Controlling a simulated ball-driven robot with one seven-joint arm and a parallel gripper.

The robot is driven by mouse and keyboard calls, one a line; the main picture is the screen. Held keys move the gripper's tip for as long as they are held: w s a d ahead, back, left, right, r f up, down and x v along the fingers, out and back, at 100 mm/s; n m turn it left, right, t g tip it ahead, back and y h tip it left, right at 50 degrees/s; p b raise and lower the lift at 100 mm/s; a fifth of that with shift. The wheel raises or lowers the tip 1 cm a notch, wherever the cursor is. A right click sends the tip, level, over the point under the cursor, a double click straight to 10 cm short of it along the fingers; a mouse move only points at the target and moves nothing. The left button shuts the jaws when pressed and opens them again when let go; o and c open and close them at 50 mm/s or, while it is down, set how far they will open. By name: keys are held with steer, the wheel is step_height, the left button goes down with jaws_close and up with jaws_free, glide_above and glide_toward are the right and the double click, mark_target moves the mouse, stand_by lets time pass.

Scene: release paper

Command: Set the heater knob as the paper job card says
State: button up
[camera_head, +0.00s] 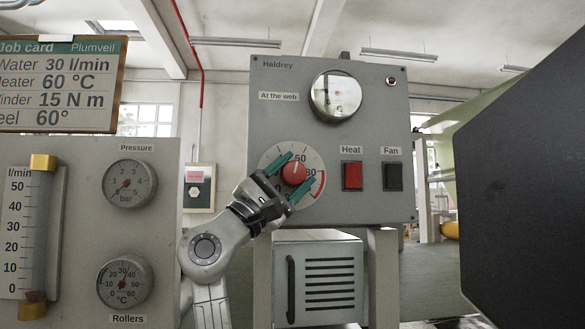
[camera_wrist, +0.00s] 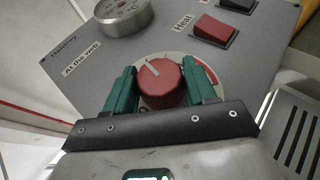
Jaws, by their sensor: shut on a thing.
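The job card (camera_head: 60,85) at upper left reads Heater 60 °C. The red heater knob (camera_head: 294,173) sits on a white dial (camera_head: 271,158) on the grey Haldrey panel (camera_head: 284,90); 60 shows above the knob and 80 at its right. Its white mark seems to point up toward 60, though the exact setting is hard to tell. My gripper (camera_head: 291,177) is shut on the knob, one teal finger on each side. In the wrist view the knob (camera_wrist: 160,84) sits between the fingers, its white mark toward upper left. The fingers hide parts of the dial.
A round gauge (camera_head: 336,95) marked At the web is above the knob. The red Heat switch (camera_head: 352,175) and dark Fan switch (camera_head: 392,176) are close at right. A panel with Pressure (camera_head: 130,184) and Rollers (camera_head: 123,282) gauges stands left. A dark shape (camera_head: 525,180) fills the right.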

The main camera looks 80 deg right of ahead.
steer(key=shift+w+d+r+m+y+p, duration=0.1)
steer(key=shift+r+m+y+p, duration=0.05)
steer(key=shift+m+y+p, duration=1)
steer(key=shift+y, duration=0.35)
steer(key=o, duration=1)
steer(key=v, duration=1.1)
